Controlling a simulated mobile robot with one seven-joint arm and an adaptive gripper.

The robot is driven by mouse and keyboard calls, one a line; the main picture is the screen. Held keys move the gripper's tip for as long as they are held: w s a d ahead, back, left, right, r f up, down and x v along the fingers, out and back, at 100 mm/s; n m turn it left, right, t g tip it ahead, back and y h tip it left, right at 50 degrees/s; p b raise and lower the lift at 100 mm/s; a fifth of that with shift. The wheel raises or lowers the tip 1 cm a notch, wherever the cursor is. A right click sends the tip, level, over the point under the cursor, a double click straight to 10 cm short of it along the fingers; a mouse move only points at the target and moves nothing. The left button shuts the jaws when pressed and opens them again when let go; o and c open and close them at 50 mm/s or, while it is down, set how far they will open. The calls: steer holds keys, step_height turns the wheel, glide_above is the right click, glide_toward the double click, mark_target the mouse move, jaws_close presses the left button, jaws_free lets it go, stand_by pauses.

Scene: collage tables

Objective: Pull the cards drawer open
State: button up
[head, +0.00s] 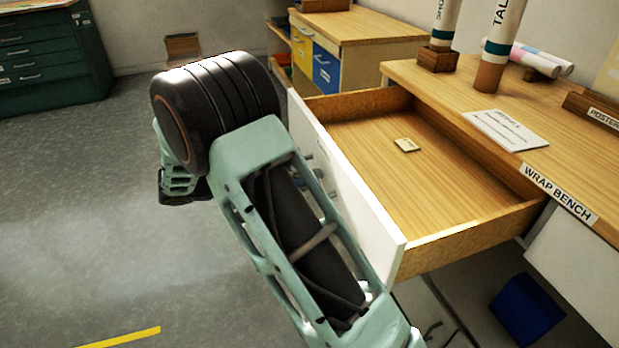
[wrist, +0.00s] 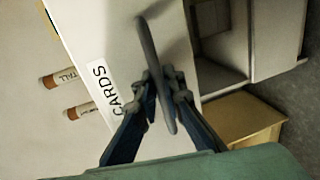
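The cards drawer (head: 455,195) stands well out of the wrap bench in the head view, its wooden inside showing. Its white front panel (head: 365,205) faces left, partly behind my arm. In the wrist view the CARDS label (wrist: 99,92) is on the white front, beside the dark bar handle (wrist: 152,45). My gripper (wrist: 166,77) has its two fingers on either side of the handle, close against it, and looks shut on it. In the head view my arm hides most of the gripper and handle.
The wrap bench (head: 435,85) carries upright tubes, a paper sheet (head: 506,129) and a wooden holder. A small tag (head: 406,145) lies in the drawer. A blue bin (head: 527,308) is under the bench. Open grey floor (head: 90,230) lies to the left.

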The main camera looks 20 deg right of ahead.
steer(key=o, duration=0.3)
steer(key=v, duration=1.2)
